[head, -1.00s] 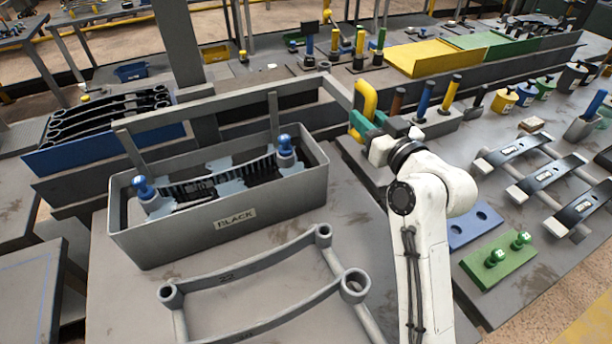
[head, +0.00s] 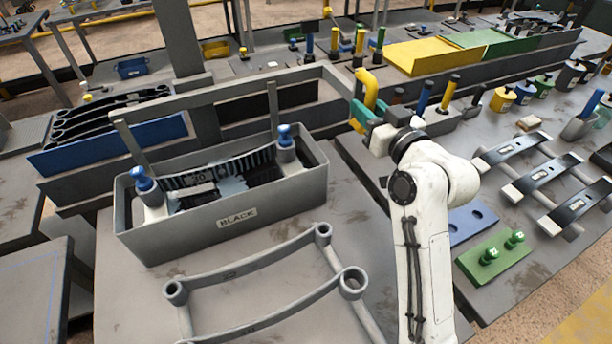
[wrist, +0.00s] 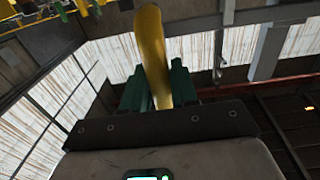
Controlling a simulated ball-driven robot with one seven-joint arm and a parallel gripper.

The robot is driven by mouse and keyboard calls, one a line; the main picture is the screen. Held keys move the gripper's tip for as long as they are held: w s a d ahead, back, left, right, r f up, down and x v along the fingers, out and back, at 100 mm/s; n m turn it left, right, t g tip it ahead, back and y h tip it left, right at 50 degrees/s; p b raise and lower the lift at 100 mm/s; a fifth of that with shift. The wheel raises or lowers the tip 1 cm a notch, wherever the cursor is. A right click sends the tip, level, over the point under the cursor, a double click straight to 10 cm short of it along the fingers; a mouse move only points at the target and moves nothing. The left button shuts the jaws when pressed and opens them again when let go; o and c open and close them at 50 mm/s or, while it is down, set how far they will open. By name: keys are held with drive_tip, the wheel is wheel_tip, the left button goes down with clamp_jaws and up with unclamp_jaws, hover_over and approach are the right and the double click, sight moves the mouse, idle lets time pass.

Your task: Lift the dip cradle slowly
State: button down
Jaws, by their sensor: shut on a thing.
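The dip cradle (head: 225,90) is a grey frame with a long top bar and two uprights reaching down into the tank. Its yellow handle (head: 371,90) rises at the right end. My gripper (head: 366,115), with green fingers, is shut on this handle; the wrist view shows the yellow handle (wrist: 152,50) between the fingers. A dark leaf spring (head: 225,178) with blue-topped end posts (head: 143,180) hangs low at the cradle's uprights, partly inside the grey tank (head: 200,235) labelled BLACK. The spring's lower parts are hidden by the tank's front wall.
A grey curved frame with ring ends (head: 240,266) lies in front of the tank. A blue rack of dark springs (head: 110,150) stands behind left. At right are a green block with knobs (head: 494,257) and a rack of labelled springs (head: 545,172). Coloured upright handles (head: 425,97) stand beyond my gripper.

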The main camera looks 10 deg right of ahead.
sight(376, 86)
drive_tip(key=shift+r+p, duration=1.95)
drive_tip(key=shift+r, duration=1.15)
drive_tip(key=c, duration=1.2)
unclamp_jaws()
drive_tip(key=o, duration=0.7)
drive_tip(key=shift+f, duration=0.35)
drive_tip(key=shift+c, duration=0.2)
drive_tip(key=v, duration=0.7)
